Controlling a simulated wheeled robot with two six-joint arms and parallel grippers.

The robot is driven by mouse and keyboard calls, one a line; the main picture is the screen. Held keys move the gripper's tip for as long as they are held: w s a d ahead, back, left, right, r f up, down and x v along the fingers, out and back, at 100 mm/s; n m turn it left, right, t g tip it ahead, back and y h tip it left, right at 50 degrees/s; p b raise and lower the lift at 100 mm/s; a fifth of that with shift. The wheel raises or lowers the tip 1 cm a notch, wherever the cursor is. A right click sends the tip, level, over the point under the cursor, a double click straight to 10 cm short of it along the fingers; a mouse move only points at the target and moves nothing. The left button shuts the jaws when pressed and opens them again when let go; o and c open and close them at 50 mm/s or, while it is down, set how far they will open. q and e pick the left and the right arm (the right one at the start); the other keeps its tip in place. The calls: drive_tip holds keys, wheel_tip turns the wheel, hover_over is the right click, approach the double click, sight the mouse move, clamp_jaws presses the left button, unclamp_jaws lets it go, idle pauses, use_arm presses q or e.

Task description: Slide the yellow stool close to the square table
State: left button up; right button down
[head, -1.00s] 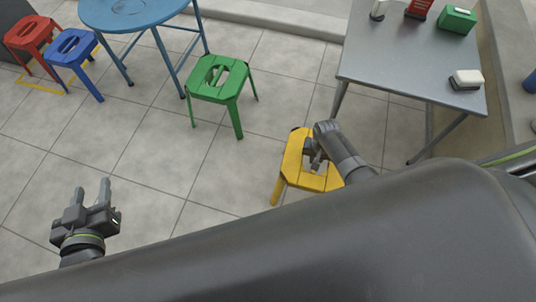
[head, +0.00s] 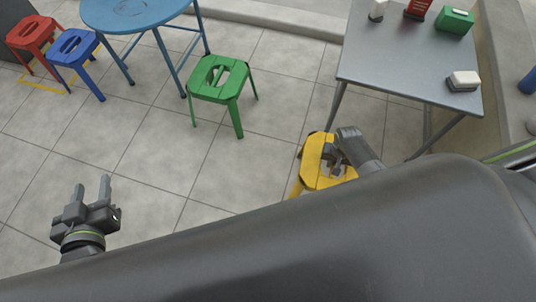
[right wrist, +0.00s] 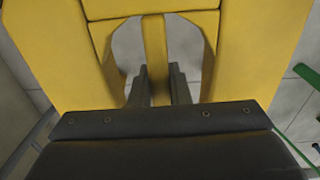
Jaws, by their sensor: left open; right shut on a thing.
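The yellow stool (head: 318,152) stands on the tiled floor just in front of the grey square table (head: 410,60), a little left of its near legs. Its lower part is hidden behind my own body. My right gripper (head: 334,160) is at the stool's seat, shut on the bar across the seat opening. In the right wrist view the yellow stool (right wrist: 60,50) fills the picture and the two fingers (right wrist: 158,82) sit either side of the bar. My left gripper (head: 93,192) is open and empty above the floor at the lower left.
A green stool (head: 222,85) stands left of the yellow one. A round blue table (head: 130,12), a blue stool (head: 73,47) and a red stool (head: 30,32) are at the upper left. The square table carries a white-topped block (head: 464,80), a green box (head: 455,19) and a red item (head: 418,8).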

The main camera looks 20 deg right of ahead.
drive_tip(key=shift+d, duration=0.1)
drive_tip(key=shift+s+d+p, duration=0.2)
drive_tip(key=shift+s+d, duration=0.55)
drive_tip(key=shift+d, duration=0.45)
drive_tip(key=shift+s+d+p, duration=0.15)
drive_tip(key=shift+s+d, duration=0.65)
drive_tip(key=shift+d, duration=0.4)
drive_tip(key=shift+s+d+p, duration=0.2)
drive_tip(key=shift+s+d, duration=0.55)
drive_tip(key=shift+d, duration=0.45)
drive_tip(key=shift+s+d, duration=0.45)
drive_tip(key=shift+d, duration=0.25)
drive_tip(key=shift+s+d, duration=0.45)
drive_tip(key=shift+d, duration=0.3)
drive_tip(key=s+d, duration=0.1)
drive_tip(key=d, duration=0.1)
drive_tip(key=s+d, duration=0.1)
drive_tip(key=d, duration=0.1)
drive_tip(key=shift+s, duration=0.4)
drive_tip(key=c, duration=1.4)
unclamp_jaws()
